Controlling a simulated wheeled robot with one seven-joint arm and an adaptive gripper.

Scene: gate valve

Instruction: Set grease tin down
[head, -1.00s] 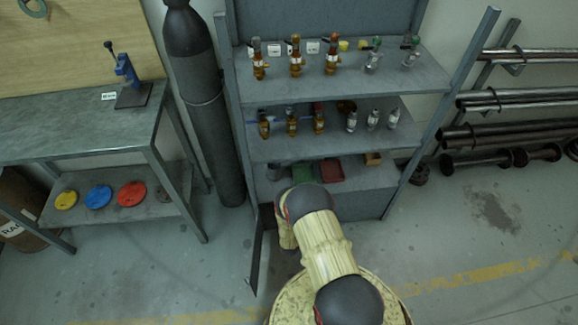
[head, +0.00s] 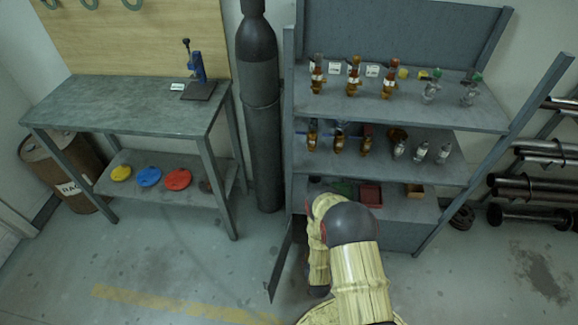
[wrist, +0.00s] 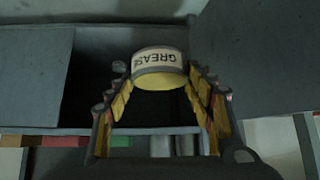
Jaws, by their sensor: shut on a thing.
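The grease tin (wrist: 160,62) shows in the wrist view as a short round tin with a white band, its GREASE lettering upside down, and a yellowish end face. My gripper (wrist: 160,82) is shut on it, with one yellow-padded finger at each side. A dark opening (wrist: 95,85) lies behind the tin, and the tin appears clear of any surface. In the head view my own arm reaches down in front of the shelf's lower part, and both the gripper and the tin are hidden.
A grey shelf unit (head: 400,170) holds several valves on its upper levels, with a red bin (head: 370,194) below. An open door (head: 280,262) stands at its lower left. A gas cylinder (head: 260,120) and a workbench (head: 125,108) are left. The floor (head: 180,262) is clear there.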

